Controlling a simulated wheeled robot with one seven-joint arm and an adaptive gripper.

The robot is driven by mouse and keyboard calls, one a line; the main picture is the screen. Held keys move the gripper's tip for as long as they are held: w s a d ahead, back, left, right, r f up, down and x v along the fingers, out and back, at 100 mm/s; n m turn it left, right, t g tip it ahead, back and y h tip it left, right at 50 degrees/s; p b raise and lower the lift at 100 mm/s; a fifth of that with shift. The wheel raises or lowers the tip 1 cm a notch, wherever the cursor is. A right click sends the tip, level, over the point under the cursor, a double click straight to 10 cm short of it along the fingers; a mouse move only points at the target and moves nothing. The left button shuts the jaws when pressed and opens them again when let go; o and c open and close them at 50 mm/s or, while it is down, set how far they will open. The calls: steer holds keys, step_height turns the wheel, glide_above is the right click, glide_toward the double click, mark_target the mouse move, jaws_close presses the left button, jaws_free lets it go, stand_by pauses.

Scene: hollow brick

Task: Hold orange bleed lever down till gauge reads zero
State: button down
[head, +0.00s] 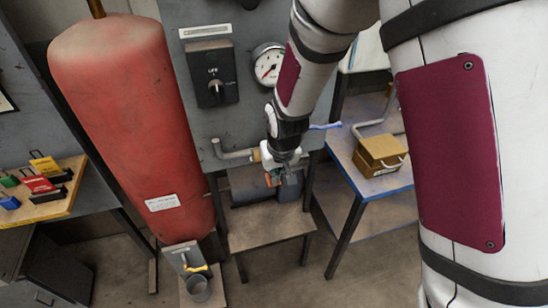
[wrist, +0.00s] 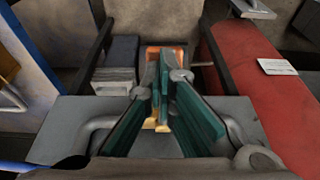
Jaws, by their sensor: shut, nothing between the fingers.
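The round white pressure gauge (head: 267,65) is on the grey panel; a red needle shows, but its reading is too small to tell. My gripper (head: 277,174) is below the panel's lower edge, with its fingers shut and nothing between them. In the wrist view the teal fingers (wrist: 164,65) reach over the orange bleed lever (wrist: 180,54), which is partly hidden behind them. I cannot tell whether they touch it. Brass fittings (wrist: 157,124) show between and below the fingers. In the head view my gripper largely hides the lever.
A red tank (head: 125,120) stands left of the panel. A black rotary switch (head: 209,76) is left of the gauge. A grey pipe (head: 232,153) runs beside my gripper. A yellow box (head: 380,152) sits on a blue-edged table at right. Coloured padlocks lie at left.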

steer(key=s+d+r+p, duration=0.2)
steer(key=s+r, duration=0.5)
steer(key=r, duration=0.4)
steer(key=shift+r, duration=0.35)
steer(key=shift+s, duration=0.1)
steer(key=s+d+r+m+t, duration=0.1)
steer(key=s+d+r, duration=0.2)
steer(key=d+r, duration=0.25)
steer(key=s+d+r+m, duration=0.1)
steer(key=s+d+r, duration=0.3)
steer(key=r, duration=0.3)
steer(key=s+d+r, duration=0.3)
steer(key=s, duration=0.2)
steer(key=s+d+r+m+t, duration=0.1)
steer(key=s+d+r, duration=0.2)
steer(key=s, duration=0.3)
steer(key=shift+s+d+t+h, duration=0.2)
steer(key=shift+s+t+h, duration=0.1)
steer(key=shift+h, duration=0.1)
steer(key=shift+a, duration=0.1)
